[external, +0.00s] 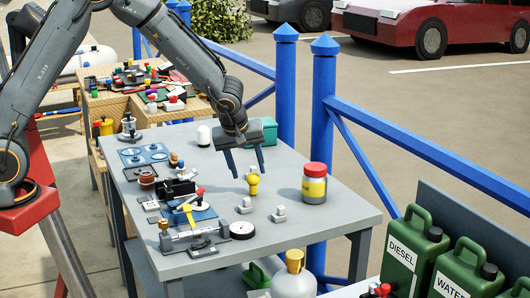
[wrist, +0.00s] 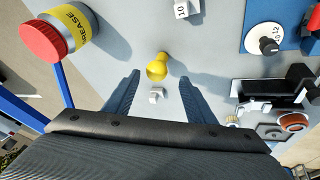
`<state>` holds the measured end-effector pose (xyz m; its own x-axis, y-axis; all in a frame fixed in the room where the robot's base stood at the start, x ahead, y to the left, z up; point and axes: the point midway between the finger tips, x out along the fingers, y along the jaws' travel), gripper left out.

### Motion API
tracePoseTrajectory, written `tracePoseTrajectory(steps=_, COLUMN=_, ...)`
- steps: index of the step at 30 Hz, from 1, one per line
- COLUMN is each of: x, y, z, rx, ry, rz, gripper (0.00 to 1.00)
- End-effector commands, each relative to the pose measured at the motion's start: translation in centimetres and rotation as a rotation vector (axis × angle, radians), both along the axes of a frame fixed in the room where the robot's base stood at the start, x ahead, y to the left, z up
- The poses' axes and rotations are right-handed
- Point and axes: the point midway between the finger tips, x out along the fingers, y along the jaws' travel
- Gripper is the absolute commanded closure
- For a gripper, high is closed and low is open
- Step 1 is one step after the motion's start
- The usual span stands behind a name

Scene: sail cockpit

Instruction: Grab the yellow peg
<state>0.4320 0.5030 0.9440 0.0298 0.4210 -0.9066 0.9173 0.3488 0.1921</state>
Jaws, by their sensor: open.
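The yellow peg (external: 253,183) stands upright on the grey table, near its middle. It has a round knob on top. In the wrist view the yellow peg (wrist: 157,67) is ahead of and between my two fingers. My gripper (external: 247,176) is open and empty, above and just behind the peg in the external view. The same gripper (wrist: 152,84) shows its two dark blue fingers spread apart in the wrist view. No contact with the peg is visible.
A red-lidded grease jar (external: 314,183) stands right of the peg. A green box (external: 262,131) is behind. The table's right front is clear.

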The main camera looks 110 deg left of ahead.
Motion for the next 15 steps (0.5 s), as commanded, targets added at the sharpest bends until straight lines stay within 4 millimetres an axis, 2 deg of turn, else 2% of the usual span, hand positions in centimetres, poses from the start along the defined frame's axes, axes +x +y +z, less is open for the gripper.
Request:
tracePoseTrajectory(steps=9, x=0.9, y=1.2, z=-3.2, rx=-0.002, ry=0.003, rz=-0.001, gripper=0.5)
tracePoseTrajectory(steps=15, x=1.0, y=1.7, z=-4.3, rx=-0.001, ry=0.0, rz=-0.002, gripper=0.5)
